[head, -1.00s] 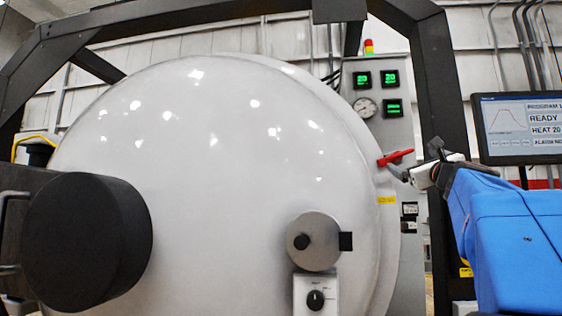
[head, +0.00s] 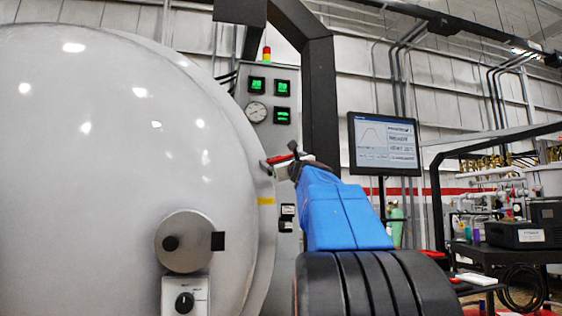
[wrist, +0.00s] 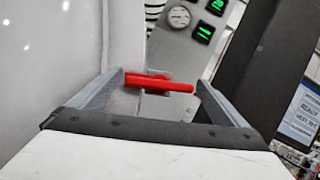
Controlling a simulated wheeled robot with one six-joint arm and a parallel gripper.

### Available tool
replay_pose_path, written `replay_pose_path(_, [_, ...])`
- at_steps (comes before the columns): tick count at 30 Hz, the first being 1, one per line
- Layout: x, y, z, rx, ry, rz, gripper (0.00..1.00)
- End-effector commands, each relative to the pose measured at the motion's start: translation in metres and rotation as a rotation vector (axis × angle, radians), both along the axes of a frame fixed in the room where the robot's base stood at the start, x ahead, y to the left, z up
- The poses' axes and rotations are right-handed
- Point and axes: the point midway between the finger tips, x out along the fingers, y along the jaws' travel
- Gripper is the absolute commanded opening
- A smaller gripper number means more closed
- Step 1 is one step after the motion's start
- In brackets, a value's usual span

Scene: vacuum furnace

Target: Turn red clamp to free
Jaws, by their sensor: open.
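The red clamp (wrist: 160,83) is a short red bar at the rim of the white furnace door (head: 110,150). In the wrist view it lies nearly level between the two grey fingers of my gripper (wrist: 163,88), which are spread apart with the clamp's ends close to them. I cannot tell whether either finger touches it. In the head view the red clamp (head: 283,158) is small and partly hidden by my gripper (head: 280,163) and the blue-covered arm.
A grey control panel (head: 270,190) with green displays and a gauge stands right behind the clamp. A dark frame post (head: 321,110) and a monitor (head: 384,145) stand further right. A round viewport (head: 184,241) and a knob box (head: 185,297) sit on the door's lower front.

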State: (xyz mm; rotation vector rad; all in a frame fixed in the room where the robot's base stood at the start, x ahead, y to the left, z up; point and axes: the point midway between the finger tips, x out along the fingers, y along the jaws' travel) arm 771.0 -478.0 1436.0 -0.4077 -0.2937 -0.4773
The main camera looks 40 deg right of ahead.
Motion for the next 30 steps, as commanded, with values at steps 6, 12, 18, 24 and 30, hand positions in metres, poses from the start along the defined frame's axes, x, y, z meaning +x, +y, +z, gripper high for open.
replay_pose_path(6, [-0.0002, 0.0001, -0.0001, 0.000, 0.000, 0.000, 0.71])
replay_pose_path(12, [-0.0003, 0.0002, 0.0000, -0.001, 0.001, 0.001, 0.56])
replay_pose_path(18, [-0.0002, -0.0003, -0.0004, -0.028, 0.018, 0.000, 0.56])
replay_pose_path(24, [-0.0006, -0.0013, -0.0003, -0.113, 0.070, -0.001, 0.56])
replay_pose_path(30, [-0.0011, -0.0018, 0.0001, -0.255, 0.157, -0.002, 0.56])
